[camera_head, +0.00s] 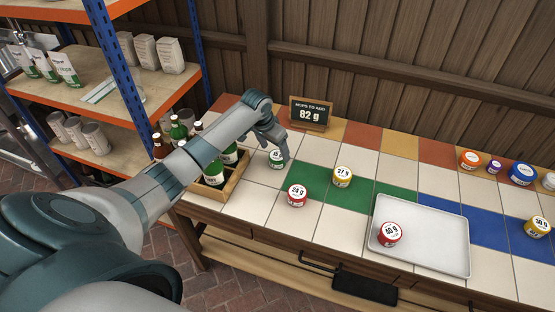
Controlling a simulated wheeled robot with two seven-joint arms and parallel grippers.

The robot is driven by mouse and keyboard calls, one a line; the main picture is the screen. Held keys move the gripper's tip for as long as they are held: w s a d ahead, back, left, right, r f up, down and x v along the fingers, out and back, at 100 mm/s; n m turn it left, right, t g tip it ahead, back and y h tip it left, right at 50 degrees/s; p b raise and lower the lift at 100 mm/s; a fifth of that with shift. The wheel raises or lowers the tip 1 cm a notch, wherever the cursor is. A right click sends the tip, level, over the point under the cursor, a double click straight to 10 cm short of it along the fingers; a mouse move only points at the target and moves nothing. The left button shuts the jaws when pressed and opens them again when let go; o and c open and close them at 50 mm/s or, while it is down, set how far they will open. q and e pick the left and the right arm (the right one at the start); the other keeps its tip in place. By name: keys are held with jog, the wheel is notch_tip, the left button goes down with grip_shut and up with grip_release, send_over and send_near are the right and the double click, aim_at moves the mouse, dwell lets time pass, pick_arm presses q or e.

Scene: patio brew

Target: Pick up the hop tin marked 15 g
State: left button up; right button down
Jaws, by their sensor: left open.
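A small tin (276,160) with a white lid and a green side stands on the tiled table, beside the bottle crate. The number on its lid is too small and partly covered to read for sure; it may be the 15 g tin. My left gripper (281,150) is open and points down at this tin, its fingers at or just above the lid. I cannot tell whether they touch it. My right gripper is not in view.
Near it stand a red 24 g tin (297,195) and a yellow 27 g tin (342,176). A red 40 g tin (389,234) sits on the white tray (440,228). A wooden crate (232,181) holds bottles. A sign (310,114) reads 82 g. More tins stand at right.

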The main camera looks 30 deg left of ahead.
aim_at(277, 155)
pick_arm(q)
jog(key=p+x, duration=0.1)
jog(key=x, duration=0.2)
jog(key=shift+d+f, duration=0.2)
jog(key=shift+f, duration=0.1)
jog(key=shift+w+f+p, duration=0.15)
jog(key=shift+f+p, duration=0.15)
jog(key=shift+f, duration=0.35)
jog(key=shift+c, duration=0.4)
jog(key=c, duration=1)
jog(key=shift+c, duration=0.2)
jog(key=shift+r, duration=0.2)
